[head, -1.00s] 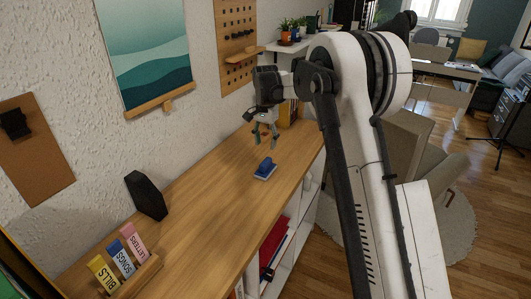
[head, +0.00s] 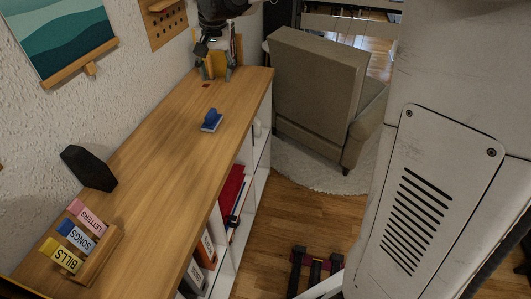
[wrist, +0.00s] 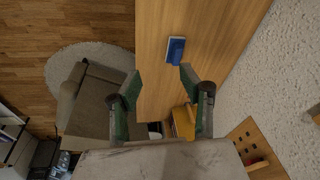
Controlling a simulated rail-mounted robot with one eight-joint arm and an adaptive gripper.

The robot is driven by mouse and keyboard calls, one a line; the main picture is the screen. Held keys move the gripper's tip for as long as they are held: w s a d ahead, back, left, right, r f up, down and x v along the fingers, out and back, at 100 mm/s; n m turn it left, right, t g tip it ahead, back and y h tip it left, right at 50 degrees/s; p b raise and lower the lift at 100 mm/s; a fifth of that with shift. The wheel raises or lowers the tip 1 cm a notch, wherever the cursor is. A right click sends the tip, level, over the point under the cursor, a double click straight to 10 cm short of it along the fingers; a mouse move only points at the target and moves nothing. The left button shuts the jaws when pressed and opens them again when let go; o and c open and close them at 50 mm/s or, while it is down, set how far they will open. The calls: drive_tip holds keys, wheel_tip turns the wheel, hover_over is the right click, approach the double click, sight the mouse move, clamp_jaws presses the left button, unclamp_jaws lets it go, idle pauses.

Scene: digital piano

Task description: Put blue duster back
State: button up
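The blue duster (head: 211,120) lies on the wooden top of the long cabinet (head: 165,160), right of the middle of its length toward the far end. It has a blue back and a paler base, and it also shows in the wrist view (wrist: 175,50). My gripper (head: 214,72) is above the far end of the cabinet, beyond the duster and apart from it. In the wrist view my gripper (wrist: 160,78) has its two green-padded fingers spread wide, with nothing between them.
A wooden holder (head: 100,258) with LETTERS, SONGS and BILLS blocks and a black angular object (head: 88,168) stand on the near cabinet top. A beige armchair (head: 318,85) stands beyond the right edge. A pegboard (head: 166,20) hangs on the wall. The top around the duster is clear.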

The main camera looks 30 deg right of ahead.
drive_tip(key=s+r+n+t, duration=0.2)
drive_tip(key=s, duration=1.3)
drive_tip(key=s+f+n+t, duration=0.1)
drive_tip(key=s+f, duration=0.2)
drive_tip(key=s, duration=0.4)
drive_tip(key=s+f+n+t, duration=0.1)
drive_tip(key=s+f+n, duration=0.1)
drive_tip(key=s, duration=0.5)
drive_tip(key=shift+s+f, duration=0.2)
drive_tip(key=shift+f, duration=0.7)
